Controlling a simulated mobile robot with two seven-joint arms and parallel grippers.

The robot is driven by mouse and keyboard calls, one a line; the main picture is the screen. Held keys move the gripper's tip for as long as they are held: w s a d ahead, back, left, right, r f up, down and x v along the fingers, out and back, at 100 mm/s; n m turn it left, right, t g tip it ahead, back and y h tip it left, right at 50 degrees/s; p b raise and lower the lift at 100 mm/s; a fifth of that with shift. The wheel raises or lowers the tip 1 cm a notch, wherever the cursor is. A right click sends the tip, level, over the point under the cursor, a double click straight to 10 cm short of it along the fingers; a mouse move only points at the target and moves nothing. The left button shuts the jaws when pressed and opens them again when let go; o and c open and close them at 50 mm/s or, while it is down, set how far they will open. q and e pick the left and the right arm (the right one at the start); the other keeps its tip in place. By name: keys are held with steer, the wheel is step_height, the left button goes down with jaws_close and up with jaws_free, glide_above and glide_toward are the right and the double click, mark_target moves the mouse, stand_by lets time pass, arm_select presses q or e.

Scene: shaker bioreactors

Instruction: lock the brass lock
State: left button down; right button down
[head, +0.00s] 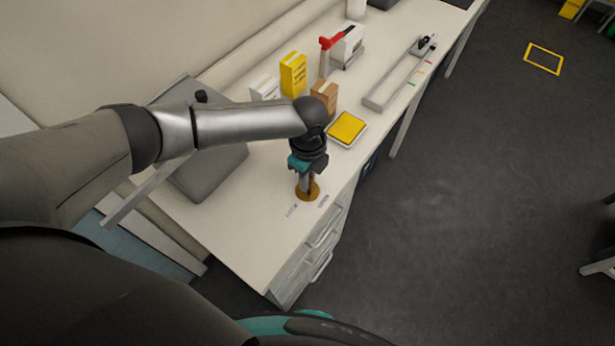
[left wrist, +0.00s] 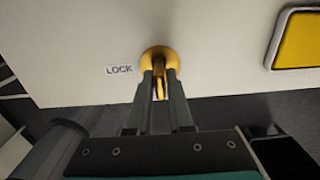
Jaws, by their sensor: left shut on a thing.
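The brass lock (head: 313,194) is a round, gold-coloured piece on the white bench top near its front edge. It also shows in the left wrist view (left wrist: 158,53), with an upright brass part (left wrist: 159,88) between my fingers. My left gripper (head: 305,186) points down at the lock and is shut on that brass part. A "LOCK" label (left wrist: 119,70) lies on the bench to the left of the lock. The gripper's fingers hide part of the lock. My right gripper is not in view.
The bench (head: 250,225) has drawers (head: 325,240) below its front edge. A yellow-topped tray (head: 347,128) sits behind the lock. Further back stand a yellow box (head: 293,74), a brown box (head: 325,93) and a red-topped device (head: 326,52). A grey case (head: 205,172) is left.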

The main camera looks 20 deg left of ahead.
arm_select(q)
steer(key=shift+s+f, duration=0.2)
steer(key=shift+f, duration=0.15)
stand_by(0.7)
steer(key=n+p, duration=0.2)
steer(key=n, duration=0.1)
steer(key=shift+r, duration=0.1)
steer(key=shift+n+p, duration=0.6)
steer(key=shift+n, duration=0.3)
